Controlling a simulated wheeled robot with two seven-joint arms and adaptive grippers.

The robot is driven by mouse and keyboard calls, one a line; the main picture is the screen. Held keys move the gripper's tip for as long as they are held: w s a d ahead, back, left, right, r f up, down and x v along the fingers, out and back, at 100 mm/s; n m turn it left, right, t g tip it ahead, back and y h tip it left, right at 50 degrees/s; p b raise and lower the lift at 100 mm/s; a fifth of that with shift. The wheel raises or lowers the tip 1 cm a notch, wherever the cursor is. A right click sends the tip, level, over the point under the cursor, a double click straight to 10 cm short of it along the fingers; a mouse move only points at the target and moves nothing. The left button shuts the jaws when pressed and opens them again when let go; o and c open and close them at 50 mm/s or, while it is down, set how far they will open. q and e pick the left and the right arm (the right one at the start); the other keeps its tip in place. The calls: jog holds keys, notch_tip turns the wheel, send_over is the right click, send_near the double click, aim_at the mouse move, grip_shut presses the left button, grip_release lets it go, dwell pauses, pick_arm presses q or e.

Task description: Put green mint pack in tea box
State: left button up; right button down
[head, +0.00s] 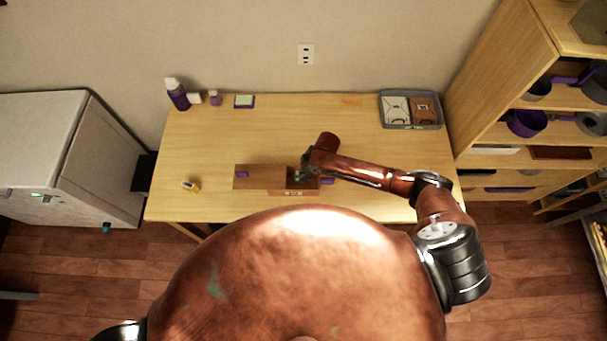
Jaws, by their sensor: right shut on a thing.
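The tea box (262,184) is a low brown wooden box near the front middle of the table. It has compartments, and a purple pack (242,174) shows in its left part. My right gripper (299,177) is over the right part of the box, pointing down. It is shut on the green mint pack (297,178), of which only a small green bit shows. The gripper hides most of the pack, and I cannot tell whether it touches the box floor. My left gripper is out of view.
The wooden table (300,125) has free room behind the box. A purple bottle (177,95) and small items stand at the back left. A grey tray (411,125) with two packs is at the back right. A yellow item (190,186) lies front left.

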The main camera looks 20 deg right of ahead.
aim_at(293, 188)
jog(key=shift+f+b, duration=1.15)
jog(key=shift+f, duration=0.9)
jog(key=c, duration=1.6)
grip_release()
jog(key=shift+r+p, duration=0.1)
jog(key=shift+p, duration=0.2)
